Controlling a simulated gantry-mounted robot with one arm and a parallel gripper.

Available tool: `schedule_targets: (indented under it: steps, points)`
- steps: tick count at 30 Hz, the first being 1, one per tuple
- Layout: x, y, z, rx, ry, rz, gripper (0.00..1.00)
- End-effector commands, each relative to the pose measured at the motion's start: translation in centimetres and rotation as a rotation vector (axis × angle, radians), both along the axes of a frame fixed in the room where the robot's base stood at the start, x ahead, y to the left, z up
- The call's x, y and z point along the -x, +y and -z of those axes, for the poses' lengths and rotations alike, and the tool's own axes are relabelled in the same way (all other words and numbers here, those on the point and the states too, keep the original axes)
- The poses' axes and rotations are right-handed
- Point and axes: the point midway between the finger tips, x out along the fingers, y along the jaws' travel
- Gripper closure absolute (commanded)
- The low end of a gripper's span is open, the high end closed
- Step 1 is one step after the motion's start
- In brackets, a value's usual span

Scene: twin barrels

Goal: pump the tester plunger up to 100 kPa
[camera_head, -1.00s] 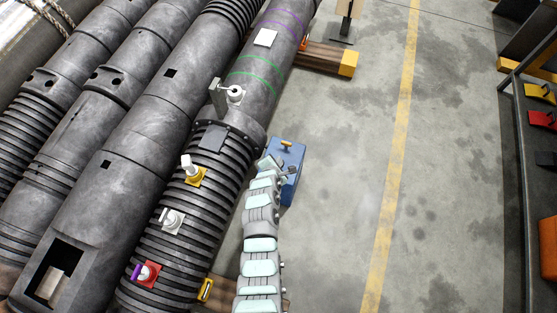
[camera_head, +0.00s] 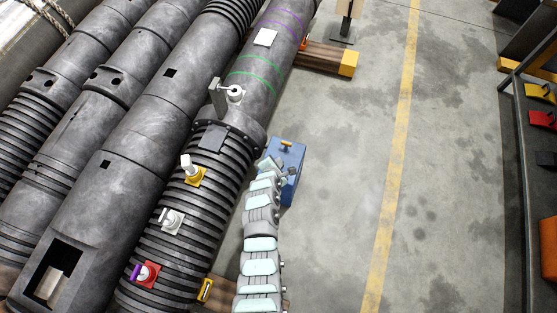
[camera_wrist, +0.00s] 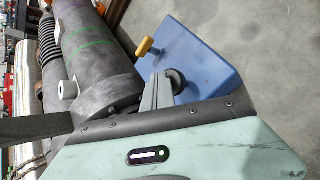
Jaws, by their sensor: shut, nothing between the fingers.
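The tester is a blue box (camera_head: 297,185) on the floor right of the nearest barrel. A yellow-orange handle (camera_head: 287,144) stands up from its top; I take it to be the plunger. The box (camera_wrist: 205,62) and the handle (camera_wrist: 145,46) also show in the wrist view. My gripper (camera_head: 270,163) is at the box's left edge, apart from the handle. It is shut and empty. A grey bar and a dark round part (camera_wrist: 177,81) overlap the near side of the box in the wrist view; I cannot tell whether they touch it. No pressure reading is legible.
The ribbed dark barrel (camera_head: 190,215) runs along my arm's left side, with several coloured fittings and a white valve (camera_head: 234,93) on top. A wooden beam (camera_head: 325,58) lies beyond the box. The floor to the right is clear up to a rack (camera_head: 525,170).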

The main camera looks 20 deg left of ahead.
Motion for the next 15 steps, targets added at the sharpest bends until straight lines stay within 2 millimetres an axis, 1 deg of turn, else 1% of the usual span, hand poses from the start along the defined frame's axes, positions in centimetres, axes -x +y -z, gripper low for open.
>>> schedule_targets:
  steps: [7,15]
  points:
    - [0.0,0.0,-0.1,0.0,0.001,0.0,1.0]
    - [0.0,0.0,-1.5,0.0,0.001,-0.001,1.0]
